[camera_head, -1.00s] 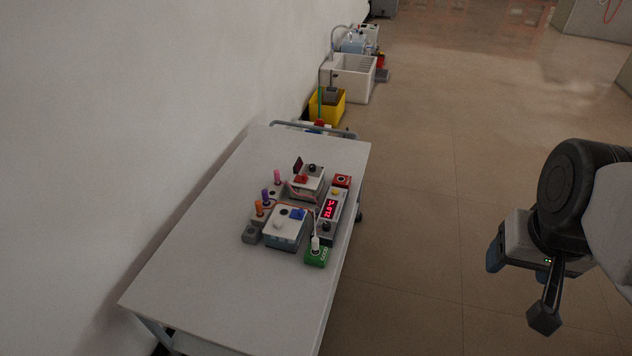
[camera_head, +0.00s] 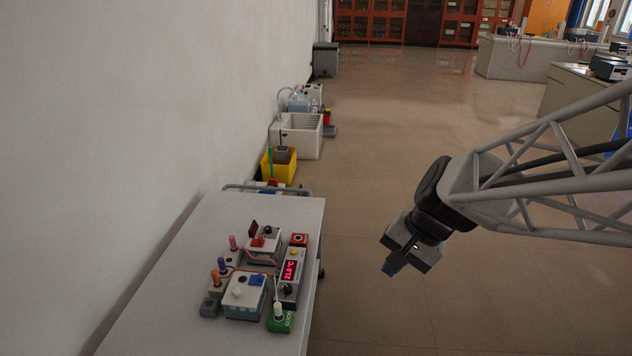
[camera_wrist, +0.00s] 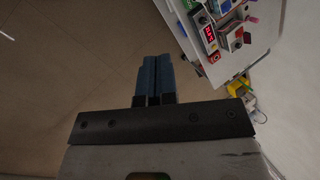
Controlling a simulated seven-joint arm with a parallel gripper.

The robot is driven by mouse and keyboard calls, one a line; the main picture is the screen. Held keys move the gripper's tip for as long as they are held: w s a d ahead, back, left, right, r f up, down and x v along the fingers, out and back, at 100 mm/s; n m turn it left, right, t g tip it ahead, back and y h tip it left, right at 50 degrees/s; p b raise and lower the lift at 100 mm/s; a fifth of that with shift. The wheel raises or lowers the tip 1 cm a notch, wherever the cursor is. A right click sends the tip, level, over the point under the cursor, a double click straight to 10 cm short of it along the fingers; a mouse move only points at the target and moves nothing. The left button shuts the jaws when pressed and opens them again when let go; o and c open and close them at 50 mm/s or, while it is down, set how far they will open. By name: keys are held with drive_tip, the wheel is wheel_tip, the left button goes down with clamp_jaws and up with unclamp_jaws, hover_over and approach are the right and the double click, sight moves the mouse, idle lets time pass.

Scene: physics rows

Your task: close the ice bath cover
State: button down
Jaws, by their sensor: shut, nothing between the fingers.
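Two small box units sit on the white table. The front unit (camera_head: 246,306) is blue-grey with a white top bearing a white knob and a blue piece. The rear unit (camera_head: 263,250) is pale with a red piece on top and a small dark panel (camera_head: 252,229) standing upright at its left. I cannot tell for sure which is the ice bath or its cover. My gripper (camera_head: 389,269) is in the air to the right of the table, well apart from the units. In the wrist view its blue fingers (camera_wrist: 153,60) are together and empty.
The white table (camera_head: 150,325) stands against the left wall. Crowded beside the units are a red-display controller (camera_head: 291,271), a green block (camera_head: 281,321), a red block (camera_head: 299,239) and several coloured-handled tools. A yellow bin (camera_head: 278,166) and white sink (camera_head: 297,137) stand beyond. The floor at right is open.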

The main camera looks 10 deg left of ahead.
sight(263, 278)
drive_tip(key=w+a+f+m+y, duration=0.3)
drive_tip(key=w+a+f+m, duration=0.2)
drive_tip(key=w+a+f, duration=0.4)
drive_tip(key=w+a+f+m+y, duration=0.3)
drive_tip(key=w+a+f+m, duration=0.35)
drive_tip(key=w+f, duration=0.5)
drive_tip(key=w+a+f+m, duration=0.2)
drive_tip(key=f, duration=0.4)
drive_tip(key=w+a+f+m+t+y, duration=0.1)
drive_tip(key=w+a+f+m, duration=0.1)
drive_tip(key=f, duration=0.4)
drive_tip(key=shift+a+f+t, duration=0.3)
drive_tip(key=shift+a+f, duration=0.05)
drive_tip(key=shift+a, duration=0.1)
drive_tip(key=shift+a, duration=0.1)
drive_tip(key=x, duration=0.8)
drive_tip(key=r+x, duration=0.1)
drive_tip(key=x, duration=0.3)
drive_tip(key=shift+a, duration=0.25)
drive_tip(key=shift+w+a, duration=0.1)
drive_tip(key=shift+a, duration=0.7)
